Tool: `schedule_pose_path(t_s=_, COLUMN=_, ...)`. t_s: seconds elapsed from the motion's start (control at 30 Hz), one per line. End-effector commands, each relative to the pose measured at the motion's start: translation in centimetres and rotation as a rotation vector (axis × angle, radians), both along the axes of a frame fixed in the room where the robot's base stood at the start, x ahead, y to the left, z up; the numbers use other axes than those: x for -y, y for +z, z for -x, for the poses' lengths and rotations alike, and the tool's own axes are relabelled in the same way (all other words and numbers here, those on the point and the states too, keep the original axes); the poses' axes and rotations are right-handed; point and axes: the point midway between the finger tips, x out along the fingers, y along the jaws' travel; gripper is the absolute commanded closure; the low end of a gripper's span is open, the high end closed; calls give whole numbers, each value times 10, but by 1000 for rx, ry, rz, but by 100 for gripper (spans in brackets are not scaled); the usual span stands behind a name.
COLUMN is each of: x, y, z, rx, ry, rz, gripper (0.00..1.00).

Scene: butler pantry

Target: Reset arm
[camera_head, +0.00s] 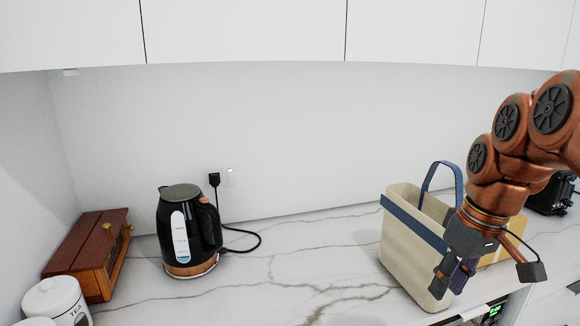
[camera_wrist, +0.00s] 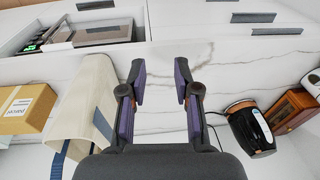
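My gripper (camera_head: 455,272) is at the right of the head view, on my copper-coloured arm, and overlaps the right part of the tote bag in the picture. In the wrist view the two purple-padded fingers of my gripper (camera_wrist: 161,82) stand apart with only bare countertop showing between them. It is open and empty. The beige tote bag (camera_head: 408,248) with a blue band and handle stands upright on the counter. The bag also shows left of the fingers in the wrist view (camera_wrist: 88,100), apart from them.
A black kettle (camera_head: 188,235) and a wooden bread box (camera_head: 90,254) stand at the left of the marble counter (camera_head: 300,262). White canisters (camera_head: 55,300) are at the front left. A cardboard box (camera_wrist: 25,107) is beside the bag, and a black toaster (camera_head: 550,196) is far right. The middle counter is clear.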

Motion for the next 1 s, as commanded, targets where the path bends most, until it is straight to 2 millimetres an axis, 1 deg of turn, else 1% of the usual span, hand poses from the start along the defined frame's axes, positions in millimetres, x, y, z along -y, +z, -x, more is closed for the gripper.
schedule_pose_path(t_s=0.03, x=-14, y=-8, z=8, rx=-17, ry=1, rz=6, gripper=69)
schedule_pose_path(t_s=0.1, x=-30, y=-21, z=20, rx=-42, ry=-7, rz=12, gripper=69)
schedule_pose_path(t_s=0.27, x=-61, y=-52, z=49, rx=-94, ry=-39, rz=32, gripper=69)
schedule_pose_path(t_s=0.4, x=-81, y=-81, z=81, rx=-143, ry=-73, rz=54, gripper=69)
schedule_pose_path(t_s=0.47, x=-88, y=-92, z=95, rx=-159, ry=-92, rz=65, gripper=69)
schedule_pose_path(t_s=0.5, x=-91, y=-101, z=106, rx=-175, ry=-105, rz=74, gripper=69)
schedule_pose_path(t_s=0.6, x=-99, y=-121, z=130, rx=-202, ry=-139, rz=90, gripper=69)
schedule_pose_path(t_s=0.7, x=-103, y=-138, z=152, rx=-226, ry=-173, rz=107, gripper=69)
schedule_pose_path(t_s=0.87, x=-105, y=-155, z=174, rx=-247, ry=-212, rz=126, gripper=69)
schedule_pose_path(t_s=1.0, x=-106, y=-161, z=181, rx=-252, ry=-226, rz=131, gripper=69)
